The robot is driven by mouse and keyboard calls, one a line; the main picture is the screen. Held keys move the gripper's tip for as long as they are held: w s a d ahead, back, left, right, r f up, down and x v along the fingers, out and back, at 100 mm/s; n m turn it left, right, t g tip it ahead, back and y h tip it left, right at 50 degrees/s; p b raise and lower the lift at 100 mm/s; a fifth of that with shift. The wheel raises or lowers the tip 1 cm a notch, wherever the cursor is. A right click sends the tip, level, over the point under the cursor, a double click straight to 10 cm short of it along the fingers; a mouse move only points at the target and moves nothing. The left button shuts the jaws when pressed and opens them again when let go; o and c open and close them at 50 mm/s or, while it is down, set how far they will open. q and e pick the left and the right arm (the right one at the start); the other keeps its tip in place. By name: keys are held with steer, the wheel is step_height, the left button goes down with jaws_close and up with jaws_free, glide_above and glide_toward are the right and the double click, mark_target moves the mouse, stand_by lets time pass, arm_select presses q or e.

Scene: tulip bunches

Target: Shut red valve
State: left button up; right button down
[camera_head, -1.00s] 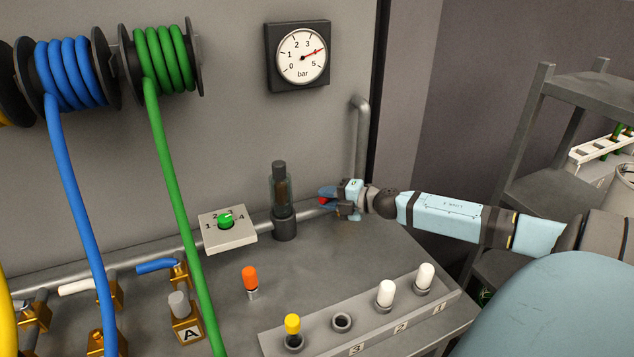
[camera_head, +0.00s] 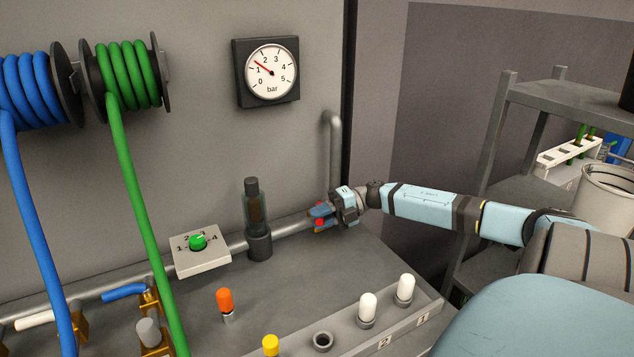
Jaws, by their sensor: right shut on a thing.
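The red valve (camera_head: 319,223) sits on the grey pipe at the back right of the bench. Only small red parts of its handle show, as my fingers hide the rest. My right gripper (camera_head: 320,215) is shut on the handle. Its arm reaches in from the right. The round pressure gauge (camera_head: 271,73) on the wall has its red needle between 1 and 2 bar. My left gripper is not in view.
A dark glass cylinder (camera_head: 256,220) stands left of the valve, with a green dial (camera_head: 197,242) beyond it. A plug rail (camera_head: 390,325) with white and yellow plugs lies in front. An orange plug (camera_head: 226,303) stands on the bench. A grey shelf (camera_head: 500,150) is right.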

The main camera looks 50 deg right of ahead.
steer(key=shift+s, duration=0.1)
stand_by(0.4)
steer(key=c, duration=1)
jaws_free()
